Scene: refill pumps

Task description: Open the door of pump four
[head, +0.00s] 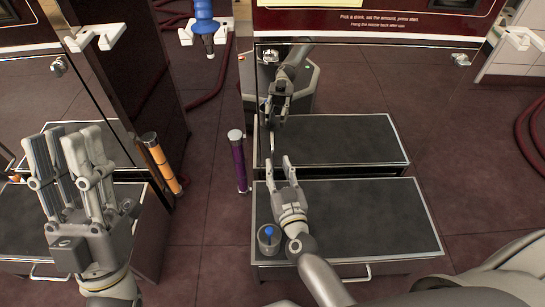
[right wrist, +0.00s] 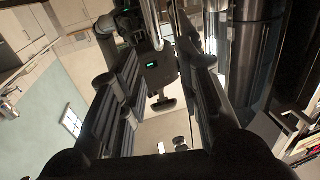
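A pump with a dark red panel (head: 370,22) stands ahead; I cannot read a pump number. Below the panel is its glossy, mirror-like door (head: 370,95), which looks closed and reflects my arm. A thin pale upright bar, perhaps the handle, (head: 271,138) shows near the door's left edge. My right gripper (head: 281,166) is open and empty just in front of the door, its fingertips close below the bar; contact cannot be told. Its spread fingers show in the right wrist view (right wrist: 165,95), with a reflection between them. My left gripper (head: 73,140) is open and empty at the left.
A dark-topped base (head: 350,225) juts out below the door. A clear cup with a blue item (head: 269,239) stands on it, beside my right wrist. Purple (head: 238,163) and orange (head: 162,165) posts stand to the left. A blue nozzle (head: 204,28) hangs above. Another pump stands far left.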

